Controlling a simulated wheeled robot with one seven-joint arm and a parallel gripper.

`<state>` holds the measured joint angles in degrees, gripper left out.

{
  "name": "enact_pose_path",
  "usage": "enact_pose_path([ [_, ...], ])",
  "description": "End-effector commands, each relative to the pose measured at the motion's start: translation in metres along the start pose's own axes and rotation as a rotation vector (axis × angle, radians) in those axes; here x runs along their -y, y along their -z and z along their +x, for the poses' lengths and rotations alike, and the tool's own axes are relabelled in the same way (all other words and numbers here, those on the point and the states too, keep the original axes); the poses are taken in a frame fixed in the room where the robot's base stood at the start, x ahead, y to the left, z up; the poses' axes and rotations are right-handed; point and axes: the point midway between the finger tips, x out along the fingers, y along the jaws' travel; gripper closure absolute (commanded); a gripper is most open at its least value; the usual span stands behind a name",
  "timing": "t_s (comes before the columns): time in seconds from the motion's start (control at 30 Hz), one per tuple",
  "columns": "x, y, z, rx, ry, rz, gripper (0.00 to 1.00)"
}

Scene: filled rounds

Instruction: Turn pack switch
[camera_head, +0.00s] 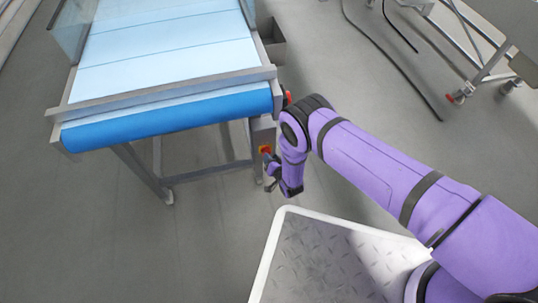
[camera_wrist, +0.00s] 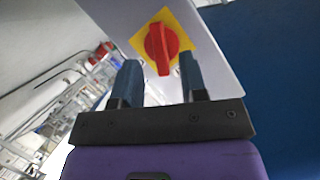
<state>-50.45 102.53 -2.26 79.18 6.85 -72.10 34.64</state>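The pack switch (camera_wrist: 161,48) is a red rotary knob on a yellow square plate, on a pale grey box (camera_wrist: 118,22). In the wrist view it stands just beyond my gripper (camera_wrist: 158,75), between the lines of the two fingers. My gripper is open, with a finger on each side of the knob's lower end and nothing seen between them. I cannot tell whether either finger touches the knob. In the head view the switch (camera_head: 265,149) shows small on the box below the conveyor's right end, and my gripper (camera_head: 271,170) is right by it, partly hidden by my wrist.
A conveyor (camera_head: 165,52) with a pale belt and blue front roller stands at upper left, its metal legs below. A small red part (camera_head: 288,97) sits at its right corner. A wheeled metal frame (camera_head: 470,60) and a dark floor cable (camera_head: 385,55) are at upper right.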

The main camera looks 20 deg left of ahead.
Motion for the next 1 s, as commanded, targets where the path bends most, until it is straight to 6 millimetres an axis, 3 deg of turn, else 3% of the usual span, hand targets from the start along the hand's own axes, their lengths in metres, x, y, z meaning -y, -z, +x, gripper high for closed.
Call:
enact_pose_path([
  [0.23,0.000,0.000,0.025,-0.001,0.001,-0.001,0.61],
  [0.6,0.000,0.000,0.030,0.000,0.000,-0.001,0.61],
  [0.63,0.000,0.000,0.030,0.000,0.000,-0.001,0.63],
  [0.8,0.000,0.000,0.030,0.000,0.000,-0.001,1.00],
  [1.0,0.000,0.000,0.030,0.000,0.002,0.003,1.00],
])
